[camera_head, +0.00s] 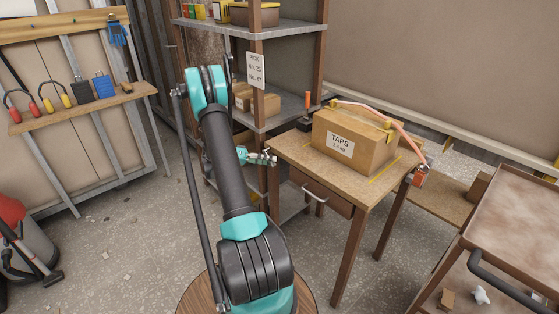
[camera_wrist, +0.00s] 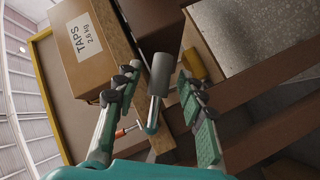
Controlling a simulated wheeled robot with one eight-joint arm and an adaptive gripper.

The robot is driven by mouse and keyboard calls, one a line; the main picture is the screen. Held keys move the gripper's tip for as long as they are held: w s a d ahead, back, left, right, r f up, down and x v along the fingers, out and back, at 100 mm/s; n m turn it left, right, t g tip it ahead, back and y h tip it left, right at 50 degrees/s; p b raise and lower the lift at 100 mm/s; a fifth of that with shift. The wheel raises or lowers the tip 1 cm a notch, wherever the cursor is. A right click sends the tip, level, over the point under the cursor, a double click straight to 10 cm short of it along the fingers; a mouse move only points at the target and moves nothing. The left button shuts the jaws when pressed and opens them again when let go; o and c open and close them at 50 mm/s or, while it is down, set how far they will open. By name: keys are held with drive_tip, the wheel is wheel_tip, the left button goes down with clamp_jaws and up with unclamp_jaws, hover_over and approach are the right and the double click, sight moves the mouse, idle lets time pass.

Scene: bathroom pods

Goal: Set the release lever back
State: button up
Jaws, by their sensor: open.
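In the head view my gripper (camera_head: 262,158) is left of the wooden table's (camera_head: 283,152) near left corner, apart from it. In the wrist view its teal-grey fingers (camera_wrist: 160,90) are spread open. A grey cylinder (camera_wrist: 163,75) on a thin metal rod shows between them; I cannot tell whether it is held or mine. An upright orange handle (camera_head: 308,99) stands at the table's back left. An orange clamp-like piece (camera_head: 420,176) hangs at the right edge, where an orange strap (camera_head: 382,117) ends. I cannot tell which piece is the release lever.
A cardboard box marked TAPS (camera_head: 345,143) sits on the table; it also fills the upper left of the wrist view (camera_wrist: 87,65). A drawer handle (camera_head: 315,194) sticks out in front. Shelving (camera_head: 285,107) stands behind, a brown cart (camera_head: 510,215) at right.

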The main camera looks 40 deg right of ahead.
drive_tip(key=shift+s+d+f, duration=0.1)
drive_tip(key=shift+s+d, duration=0.2)
drive_tip(key=shift+d, duration=0.15)
clamp_jaws()
